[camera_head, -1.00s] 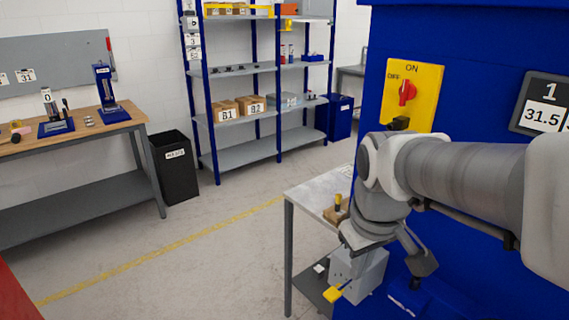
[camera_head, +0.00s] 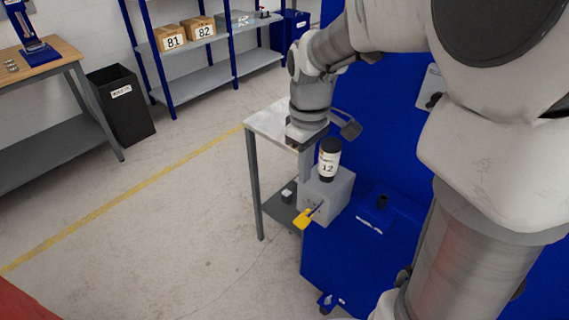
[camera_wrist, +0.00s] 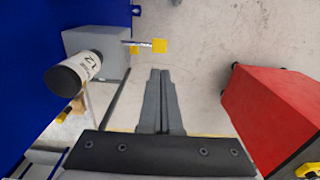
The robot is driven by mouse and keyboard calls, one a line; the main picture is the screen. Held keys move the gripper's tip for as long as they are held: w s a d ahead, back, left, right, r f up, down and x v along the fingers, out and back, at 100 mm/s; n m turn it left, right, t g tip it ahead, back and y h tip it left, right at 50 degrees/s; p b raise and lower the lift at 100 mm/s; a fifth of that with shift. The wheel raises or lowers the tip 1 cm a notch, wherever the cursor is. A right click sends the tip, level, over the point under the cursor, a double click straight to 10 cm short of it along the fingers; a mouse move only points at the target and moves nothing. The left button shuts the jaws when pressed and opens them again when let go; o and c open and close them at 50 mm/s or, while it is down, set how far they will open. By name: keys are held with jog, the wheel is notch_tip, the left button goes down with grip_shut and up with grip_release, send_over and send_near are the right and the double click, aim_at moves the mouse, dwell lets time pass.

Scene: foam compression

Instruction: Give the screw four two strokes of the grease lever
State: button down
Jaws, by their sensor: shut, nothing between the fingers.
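A grey grease pump box (camera_head: 338,193) is mounted on the side of the blue machine. A black-capped white canister labelled 12 (camera_head: 329,163) stands upright on it. The grease lever is a thin rod with a yellow end (camera_head: 303,218), sticking out from the front of the box. In the wrist view the lever's yellow end (camera_wrist: 160,45) lies just ahead of my gripper (camera_wrist: 161,72), whose fingers are together and empty. The box (camera_wrist: 105,42) and the canister (camera_wrist: 75,75) are to their left. The fingers look apart from the lever; the depth gap is unclear.
A metal side table (camera_head: 268,124) stands behind the pump. The blue machine (camera_head: 385,225) is close on the right. A red cabinet (camera_wrist: 275,110) shows at right in the wrist view. Open floor (camera_head: 190,240) lies to the left.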

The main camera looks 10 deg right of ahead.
aim_at(302, 220)
jog(key=shift+f, duration=0.15)
notch_tip(302, 220, down, 14)
jog(key=shift+r+b, duration=0.1)
jog(key=shift+b, duration=0.85)
